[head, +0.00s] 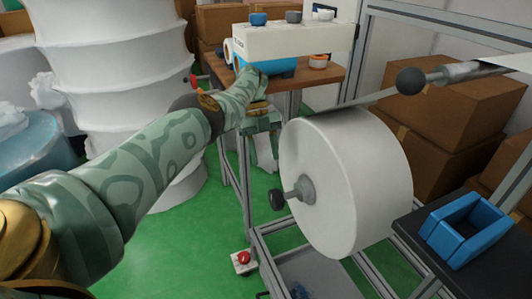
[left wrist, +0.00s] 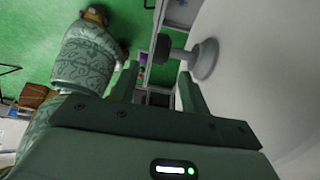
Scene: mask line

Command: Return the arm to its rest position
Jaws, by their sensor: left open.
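My left arm, patterned green, reaches in from the left of the head view. My left gripper (head: 263,150) hangs at its end, fingers downward, beside the left face of a large white roll (head: 375,175). In the left wrist view the gripper (left wrist: 158,88) is open, with nothing held between its two green fingers. The roll (left wrist: 265,85) fills the right of that view, and its grey hub with a black knob (left wrist: 163,48) shows just beyond the fingers. I cannot tell whether a finger touches the roll. My right gripper is in neither view.
A metal frame carries the roll. A wooden table (head: 334,72) with a white-and-blue machine (head: 290,40) stands behind the gripper. A blue square holder (head: 462,228) is at right. A red button box (head: 243,262) is low down. Green floor (head: 185,250) is open at lower left.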

